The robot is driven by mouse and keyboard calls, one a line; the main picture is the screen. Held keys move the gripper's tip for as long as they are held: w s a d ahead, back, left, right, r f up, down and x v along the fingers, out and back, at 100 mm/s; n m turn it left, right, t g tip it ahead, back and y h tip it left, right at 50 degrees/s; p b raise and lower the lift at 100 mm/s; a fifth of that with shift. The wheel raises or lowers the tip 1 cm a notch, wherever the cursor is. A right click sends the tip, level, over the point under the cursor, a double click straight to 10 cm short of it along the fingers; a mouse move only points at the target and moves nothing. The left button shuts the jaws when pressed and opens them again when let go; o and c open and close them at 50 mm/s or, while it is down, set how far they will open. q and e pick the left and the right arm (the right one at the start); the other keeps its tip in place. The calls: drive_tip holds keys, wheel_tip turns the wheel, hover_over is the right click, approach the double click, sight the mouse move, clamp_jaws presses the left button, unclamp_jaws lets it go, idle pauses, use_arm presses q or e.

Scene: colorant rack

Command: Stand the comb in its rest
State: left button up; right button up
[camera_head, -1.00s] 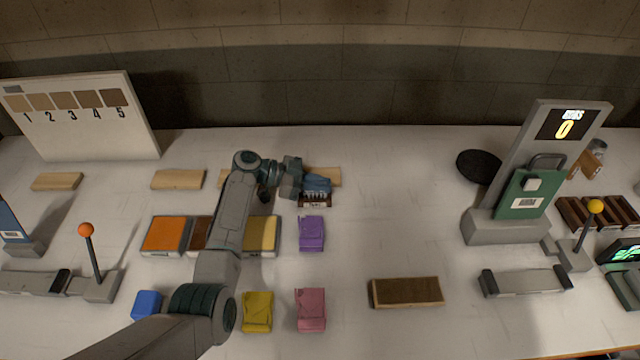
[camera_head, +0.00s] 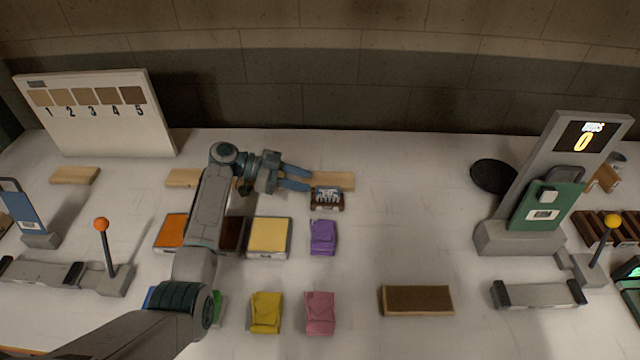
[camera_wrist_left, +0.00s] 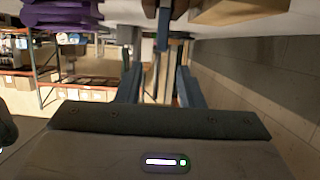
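The rest (camera_head: 327,206) is a small dark brown stand just right of my left gripper's fingertips. The comb (camera_head: 327,195), a grey toothed piece, appears to stand in it; how deep it sits is too small to tell. My left gripper (camera_head: 309,180) is open, its two blue fingers spread and empty, pointing right beside the comb and apart from it. In the left wrist view the fingers (camera_wrist_left: 156,85) are also spread, with a narrow grey-blue upright piece beyond them. My right gripper is not in view.
Wooden blocks (camera_head: 333,181) lie behind the gripper and along the back. A purple packet (camera_head: 322,237) lies in front of the rest, with a yellow pad (camera_head: 268,237) to its left.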

use_arm(q)
drive_tip(key=shift+v, duration=1.45)
